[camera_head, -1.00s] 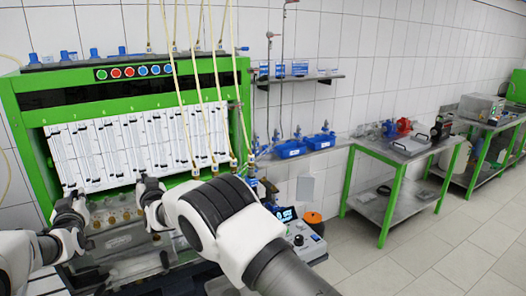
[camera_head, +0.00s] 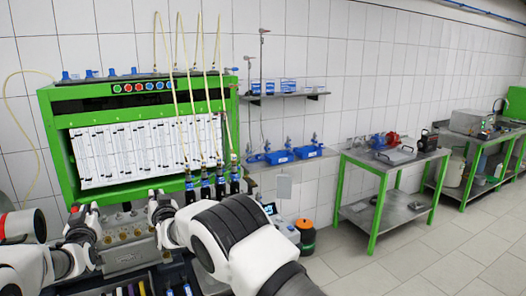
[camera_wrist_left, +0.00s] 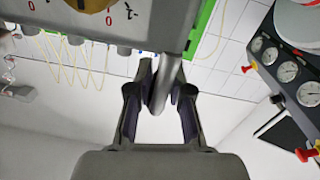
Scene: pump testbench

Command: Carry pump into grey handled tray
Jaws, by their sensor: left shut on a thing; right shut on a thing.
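A silvery metal block with gold-coloured knobs on top, which looks like the pump (camera_head: 127,256), is between my two grippers in the head view. My left gripper (camera_head: 84,214) is at its left side and my right gripper (camera_head: 157,203) at its right side. In the left wrist view the left gripper (camera_wrist_left: 160,100) is shut on a metal bar (camera_wrist_left: 168,75) beside a grey body with a yellow dial. The right gripper's grip is too small to see clearly. A flat grey tray with a handle (camera_head: 397,156) lies on the green-legged table at the right.
The green test bench (camera_head: 60,150) with hanging hoses stands behind the grippers. The green-legged table (camera_head: 417,165) also holds a red-and-blue pump (camera_head: 385,140) and a black item (camera_head: 427,140). A black-and-orange container (camera_head: 306,236) stands near my right arm. Floor at the right is clear.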

